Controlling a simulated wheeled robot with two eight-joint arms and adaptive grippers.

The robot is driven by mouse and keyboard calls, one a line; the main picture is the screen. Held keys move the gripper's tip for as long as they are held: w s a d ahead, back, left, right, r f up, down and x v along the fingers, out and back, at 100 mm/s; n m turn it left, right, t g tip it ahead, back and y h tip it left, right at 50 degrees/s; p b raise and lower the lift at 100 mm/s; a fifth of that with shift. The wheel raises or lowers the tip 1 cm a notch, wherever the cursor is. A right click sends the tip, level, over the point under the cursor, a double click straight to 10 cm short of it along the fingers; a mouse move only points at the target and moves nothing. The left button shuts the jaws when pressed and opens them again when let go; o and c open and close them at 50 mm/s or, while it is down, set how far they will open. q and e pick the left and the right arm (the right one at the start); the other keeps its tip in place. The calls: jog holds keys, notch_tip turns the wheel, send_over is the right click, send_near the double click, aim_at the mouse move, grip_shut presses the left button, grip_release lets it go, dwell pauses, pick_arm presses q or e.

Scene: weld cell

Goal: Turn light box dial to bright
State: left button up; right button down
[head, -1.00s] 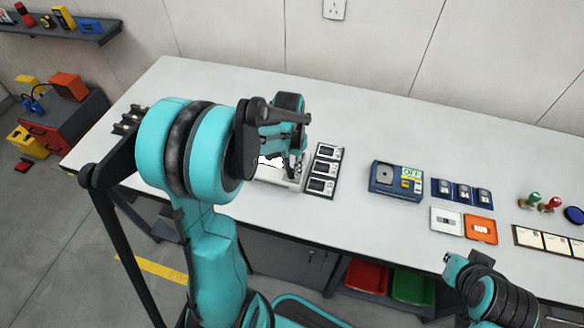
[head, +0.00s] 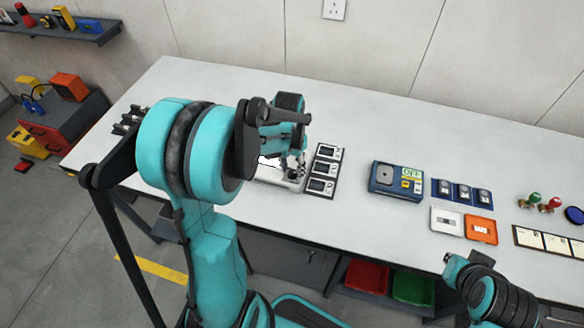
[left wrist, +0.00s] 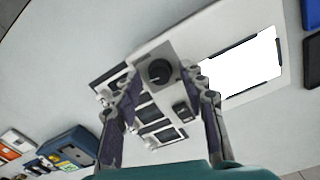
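The light box (left wrist: 202,47) lies on the bench with a glowing white panel (left wrist: 243,70). Its round black dial (left wrist: 159,72) is on the end beside the panel, above a small dark switch (left wrist: 184,110). My left gripper (left wrist: 160,74) is open over the dial, with one finger on each side and gaps visible between fingers and knob. In the head view my left gripper (head: 297,165) is over the right end of the light box (head: 272,177); my arm hides much of the box and the dial.
A panel of several small framed displays (head: 322,172) lies just right of the light box. Farther right are a blue device (head: 397,180), blue cards (head: 462,193), an orange tray (head: 481,230) and stamps (head: 545,203). The bench front between is clear.

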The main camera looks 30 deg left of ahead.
aim_at(292, 173)
pick_arm(q)
jog(key=shift+r, duration=0.1)
notch_tip(292, 173, up, 12)
jog(key=shift+a, duration=0.25)
dwell(0.5)
jog(key=s+d+f+n+t+b, duration=0.1)
jog(key=s+d+f+t, duration=0.1)
jog(key=s+d+t, duration=0.5)
jog(key=s+d, duration=0.4)
jog(key=shift+f+b, duration=0.15)
jog(key=shift+b, duration=0.15)
